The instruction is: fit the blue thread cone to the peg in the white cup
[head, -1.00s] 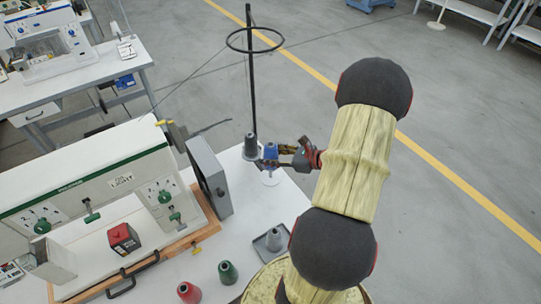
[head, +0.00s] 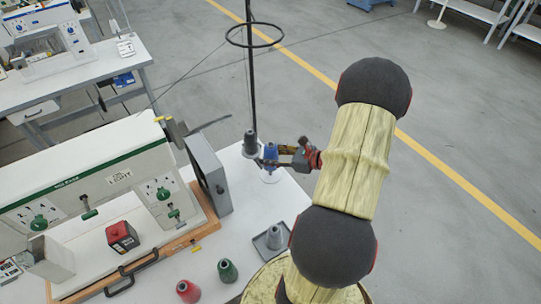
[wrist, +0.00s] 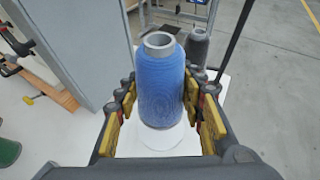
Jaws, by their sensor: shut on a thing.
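The blue thread cone (head: 270,151) stands upright between the jaws of my gripper (head: 279,153), at the foot of the black thread stand. In the wrist view, the cone (wrist: 160,82) fills the middle, its grey open top facing the camera. My gripper (wrist: 163,102) has yellow pads on both sides of it and is shut on it. The white cup (head: 270,175) is directly under the cone, and its pale round rim (wrist: 165,142) shows below the cone in the wrist view. The peg is hidden by the cone. I cannot tell whether the cone's base touches the cup.
A grey cone (head: 250,142) stands close left of the blue one by the black pole (head: 250,85). A grey metal box (head: 207,175) and the machine are further left. A tray (head: 261,249) with a grey cone, a green cone (head: 227,270) and a red cone (head: 187,291) are nearer.

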